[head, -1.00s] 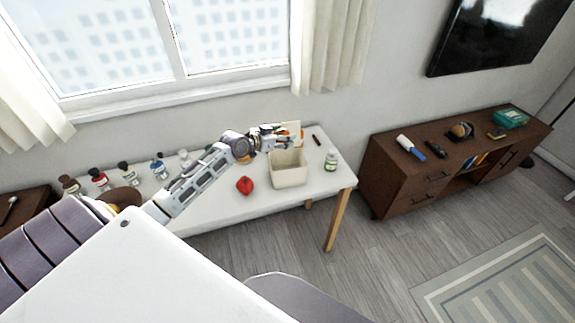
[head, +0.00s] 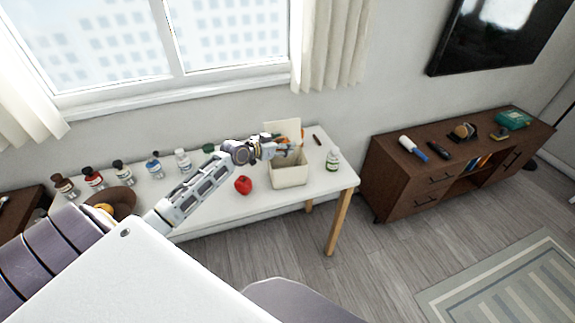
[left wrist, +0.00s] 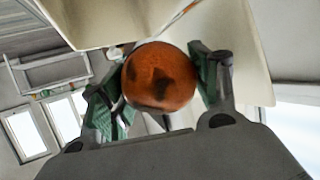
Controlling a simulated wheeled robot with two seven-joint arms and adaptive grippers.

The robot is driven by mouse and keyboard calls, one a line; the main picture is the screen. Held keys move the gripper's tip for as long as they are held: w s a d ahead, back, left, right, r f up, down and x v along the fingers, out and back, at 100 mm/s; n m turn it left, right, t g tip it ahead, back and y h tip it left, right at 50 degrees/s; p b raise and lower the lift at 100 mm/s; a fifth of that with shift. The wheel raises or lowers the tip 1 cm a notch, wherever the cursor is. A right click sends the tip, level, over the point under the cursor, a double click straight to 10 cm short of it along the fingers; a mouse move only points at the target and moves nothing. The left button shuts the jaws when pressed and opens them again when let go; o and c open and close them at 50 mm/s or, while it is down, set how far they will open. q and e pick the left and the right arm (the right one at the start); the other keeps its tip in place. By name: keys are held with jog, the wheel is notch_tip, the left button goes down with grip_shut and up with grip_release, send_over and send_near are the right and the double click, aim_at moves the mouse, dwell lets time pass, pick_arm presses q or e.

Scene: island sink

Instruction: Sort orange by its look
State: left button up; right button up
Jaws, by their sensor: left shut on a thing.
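My left gripper (head: 283,148) reaches over the white table to the cream box (head: 290,178). In the left wrist view its fingers (left wrist: 160,85) are shut on the orange (left wrist: 160,77), which has dark brown blotches on its skin. The orange is held at the box, whose pale walls show around it in that view. In the head view the box stands open with a raised panel (head: 284,130) at its back, and the orange is mostly hidden by the gripper. My right gripper is not in view.
A red fruit (head: 243,185) lies left of the box. A white bottle (head: 333,160) stands to its right and a dark stick (head: 316,139) lies behind. Several bottles (head: 123,172) line the table's back left. A brown cabinet (head: 400,185) stands at right.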

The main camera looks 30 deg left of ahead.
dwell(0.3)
pick_arm(q)
jog(key=o, duration=1.2)
jog(key=shift+s, duration=0.1)
jog(key=v, duration=1.1)
jog(key=shift+s, duration=0.4)
jog(key=shift+a+r, duration=0.1)
jog(key=shift+r, duration=0.05)
dwell(0.7)
